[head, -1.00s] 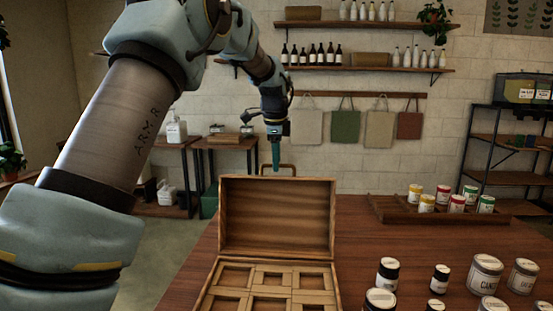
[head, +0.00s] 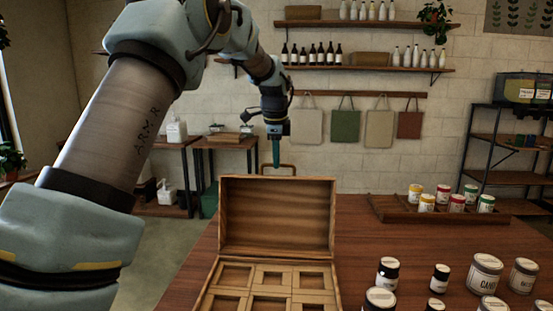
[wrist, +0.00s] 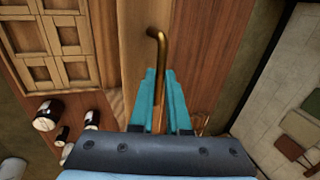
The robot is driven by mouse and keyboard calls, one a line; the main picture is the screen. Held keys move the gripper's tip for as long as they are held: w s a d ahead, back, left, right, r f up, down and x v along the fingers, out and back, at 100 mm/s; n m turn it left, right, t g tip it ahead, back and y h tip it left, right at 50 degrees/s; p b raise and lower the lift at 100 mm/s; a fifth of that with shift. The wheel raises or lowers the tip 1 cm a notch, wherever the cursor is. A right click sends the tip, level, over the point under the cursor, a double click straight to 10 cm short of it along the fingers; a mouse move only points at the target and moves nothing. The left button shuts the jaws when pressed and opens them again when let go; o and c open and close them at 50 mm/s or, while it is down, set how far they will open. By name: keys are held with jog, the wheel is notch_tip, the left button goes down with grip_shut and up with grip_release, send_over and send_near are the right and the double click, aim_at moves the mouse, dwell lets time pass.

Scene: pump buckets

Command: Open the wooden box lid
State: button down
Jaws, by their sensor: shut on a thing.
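The wooden box (head: 262,280) stands on the table with its lid (head: 277,218) raised to about upright, showing the lid's inner face. Inside the box are several square wooden compartments. A bronze handle (wrist: 158,45) is fixed to the lid; in the head view it rises behind the lid's top edge (head: 291,167). My gripper (head: 276,163) is at the handle, above and behind the lid's top edge. In the wrist view its teal fingers (wrist: 160,95) are shut on the handle, one on each side of it.
A tray (head: 450,208) of paint cans stands at the back right of the table. Several dark jars (head: 388,272) and white-labelled cans (head: 485,272) stand right of the box, near it. The table (head: 380,235) is clear between box and tray.

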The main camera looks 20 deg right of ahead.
jog(key=shift+s, duration=0.1)
dwell(0.7)
jog(key=s+b, duration=0.1)
jog(key=b, duration=0.1)
jog(key=shift+a+b, duration=0.3)
jog(key=s+a+r+t+h+b, duration=0.1)
jog(key=s+a+t+b, duration=0.1)
jog(key=s+a+b, duration=0.2)
jog(key=shift+s+a+r+t+h+b, duration=0.35)
jog(key=shift+s+b, duration=1.55)
jog(key=shift+s, duration=0.45)
jog(key=c, duration=0.9)
grip_release()
jog(key=shift+r, duration=0.15)
jog(key=v, duration=1)
jog(key=shift+s+r, duration=0.1)
jog(key=shift+r, duration=0.2)
